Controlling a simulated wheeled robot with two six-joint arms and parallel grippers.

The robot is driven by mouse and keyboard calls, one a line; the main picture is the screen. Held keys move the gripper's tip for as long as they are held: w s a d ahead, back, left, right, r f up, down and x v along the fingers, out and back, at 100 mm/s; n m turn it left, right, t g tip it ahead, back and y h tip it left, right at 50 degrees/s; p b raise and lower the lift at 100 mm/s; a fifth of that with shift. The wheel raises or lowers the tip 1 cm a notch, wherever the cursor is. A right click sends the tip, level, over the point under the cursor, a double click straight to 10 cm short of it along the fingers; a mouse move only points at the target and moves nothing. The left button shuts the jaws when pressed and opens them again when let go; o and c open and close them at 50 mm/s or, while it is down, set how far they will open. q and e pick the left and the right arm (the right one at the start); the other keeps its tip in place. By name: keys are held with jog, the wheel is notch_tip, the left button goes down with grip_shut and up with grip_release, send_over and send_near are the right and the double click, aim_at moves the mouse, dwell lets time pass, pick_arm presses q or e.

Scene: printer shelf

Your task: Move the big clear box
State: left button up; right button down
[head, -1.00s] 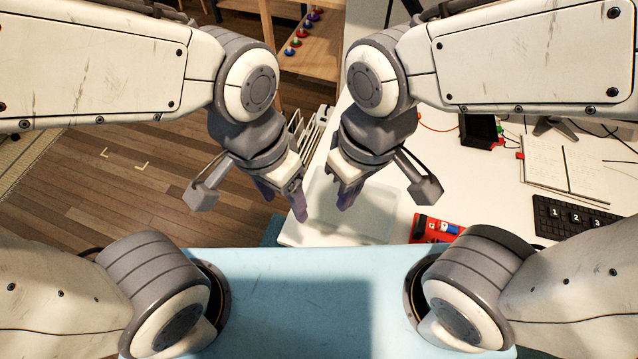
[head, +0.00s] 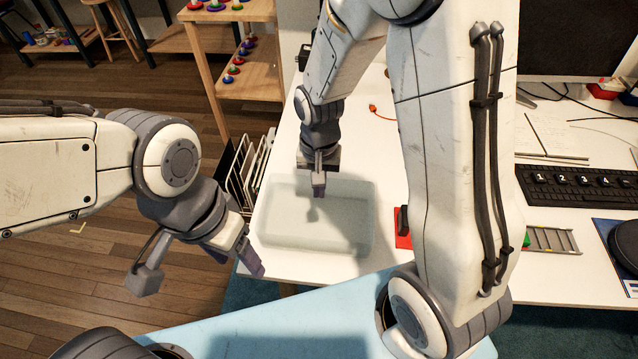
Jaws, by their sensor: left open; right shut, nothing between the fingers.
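The big clear box (head: 290,237) is a pale, see-through rectangular bin on the left end of the white desk (head: 385,160). My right gripper (head: 318,192) points down over the far part of the box, shut and empty. I cannot tell whether its fingertips touch the box. My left gripper (head: 252,262) is open beside the box's near left corner, past the desk's left edge, with nothing in it.
A rack with upright slats (head: 243,170) stands left of the desk. A wooden shelf (head: 250,75) with coloured knobs is behind it. A keyboard (head: 575,185), an open notebook (head: 550,140) and a red item (head: 402,241) lie to the right.

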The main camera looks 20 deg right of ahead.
aim_at(320, 203)
notch_tip(320, 203, down, 6)
jog(key=shift+s+f+b, duration=0.1)
jog(key=shift+f+b, duration=0.05)
jog(key=shift+b, duration=0.15)
jog(key=w, duration=0.1)
jog(key=w+d, duration=0.1)
jog(key=w, duration=0.1)
jog(key=shift+f+p, duration=0.2)
jog(key=shift+p, duration=0.1)
pick_arm(q)
jog(key=shift+f, duration=0.1)
pick_arm(e)
jog(key=shift+w+d, duration=0.25)
jog(key=shift+w, duration=0.2)
